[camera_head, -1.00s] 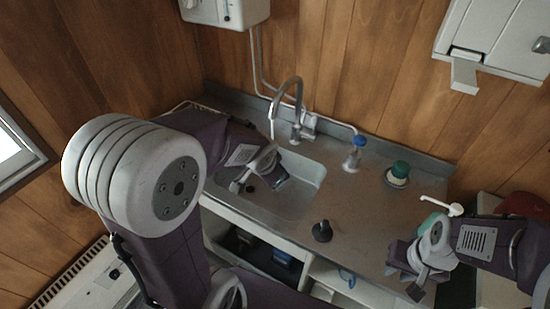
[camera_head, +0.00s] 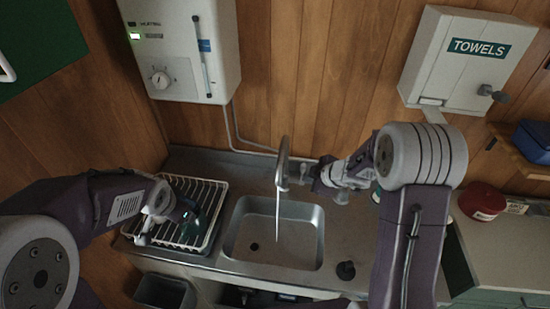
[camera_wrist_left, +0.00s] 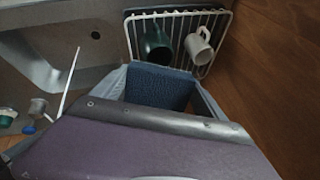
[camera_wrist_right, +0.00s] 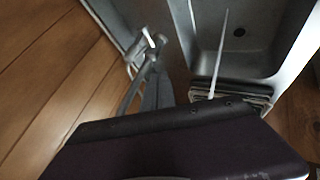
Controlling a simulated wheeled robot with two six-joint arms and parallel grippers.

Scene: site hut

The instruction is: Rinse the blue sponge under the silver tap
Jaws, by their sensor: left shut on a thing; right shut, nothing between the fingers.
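My left gripper (camera_head: 166,208) is shut on the blue sponge (camera_wrist_left: 158,86), held over or beside the dish rack, left of the sink. The sponge shows clearly only in the left wrist view. It is apart from the water stream. The silver tap (camera_head: 283,158) stands behind the sink (camera_head: 303,255), and a thin stream of water (camera_head: 277,220) runs from it into the basin. My right gripper (camera_head: 320,180) is shut and empty, close to the right side of the tap at its handle. I cannot tell whether it touches.
The white dish rack (camera_head: 212,222) holds a dark green thing (camera_wrist_left: 155,42) and a pale mug (camera_wrist_left: 199,46). A water heater (camera_head: 185,50) and towel dispenser (camera_head: 462,60) hang on the wall. A red container (camera_head: 482,203) stands right.

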